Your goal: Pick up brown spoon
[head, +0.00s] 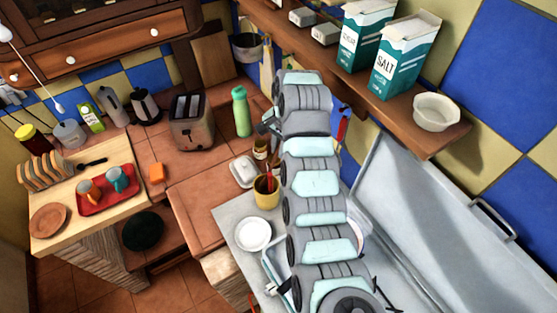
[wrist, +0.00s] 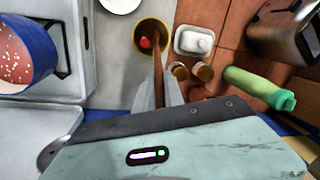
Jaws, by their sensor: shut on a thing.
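The brown spoon (wrist: 158,72) shows in the wrist view as a long brown shaft between the pale fingers of my gripper (wrist: 158,92). My gripper is shut on it. The far end of the spoon overlaps the yellow pot (wrist: 139,30); I cannot tell how far inside it sits. A red utensil (wrist: 146,43) is also in the pot. In the head view the yellow pot (head: 266,195) stands on the grey counter just left of my arm. My arm hides the gripper's fingers there, and I cannot make out the spoon clearly.
A white butter dish (head: 243,171), small jars (wrist: 190,72) and a white plate (head: 253,234) stand near the pot. A green bottle (head: 241,112) and toaster (head: 192,122) are farther back. A shelf (head: 437,138) with cartons overhangs at right.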

